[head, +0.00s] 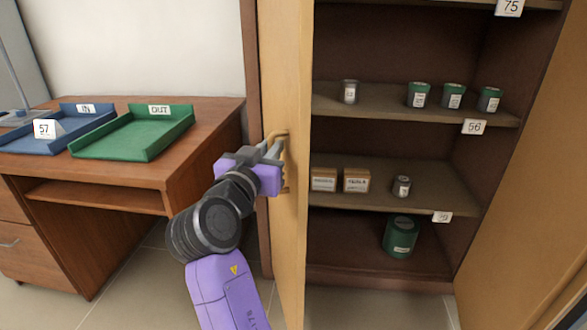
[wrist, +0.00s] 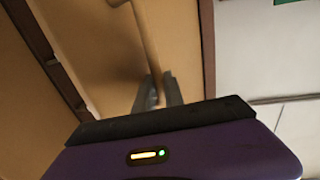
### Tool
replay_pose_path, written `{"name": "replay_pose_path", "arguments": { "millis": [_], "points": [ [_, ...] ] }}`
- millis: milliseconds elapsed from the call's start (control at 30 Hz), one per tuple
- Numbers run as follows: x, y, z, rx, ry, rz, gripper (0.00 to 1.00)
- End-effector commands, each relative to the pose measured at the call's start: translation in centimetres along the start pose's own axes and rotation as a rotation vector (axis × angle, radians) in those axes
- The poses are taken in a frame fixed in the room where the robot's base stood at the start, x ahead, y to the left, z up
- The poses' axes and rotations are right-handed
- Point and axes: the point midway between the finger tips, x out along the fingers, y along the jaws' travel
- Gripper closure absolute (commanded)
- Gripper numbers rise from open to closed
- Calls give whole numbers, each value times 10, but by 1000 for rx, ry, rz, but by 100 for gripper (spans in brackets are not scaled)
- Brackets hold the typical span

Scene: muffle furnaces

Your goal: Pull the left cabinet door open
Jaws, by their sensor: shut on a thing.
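The left cabinet door (head: 292,250) is pale wood and stands swung open, seen nearly edge-on in the head view. Its handle (head: 286,133) is a pale bar on the door's left-facing side. My gripper (head: 272,150) is at that handle, with its fingers shut on it. In the wrist view the handle (wrist: 145,35) runs down between my gripper's grey fingers (wrist: 158,92). The lower part of the handle is partly hidden by my gripper. The cabinet interior (head: 390,130) shows to the right of the door.
Cabinet shelves hold small jars (head: 418,94), boxes (head: 356,180) and a green canister (head: 400,236). The right door (head: 530,200) is also open. A wooden desk (head: 100,180) with a blue tray (head: 85,108) and a green tray (head: 135,140) stands at left. Some tiled floor (head: 140,285) is clear between desk and door.

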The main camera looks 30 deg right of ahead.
Motion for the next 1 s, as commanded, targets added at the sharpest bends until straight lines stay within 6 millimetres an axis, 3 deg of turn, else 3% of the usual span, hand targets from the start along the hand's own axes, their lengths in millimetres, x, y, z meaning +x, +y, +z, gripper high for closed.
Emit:
{"name": "replay_pose_path", "arguments": {
  "millis": [200,433,1000],
  "points": [
    [-10,-29,4,2,1,84,100],
    [-17,-50,2,1,1,151,100],
    [-20,-62,0,0,-1,196,100]
  ]
}}
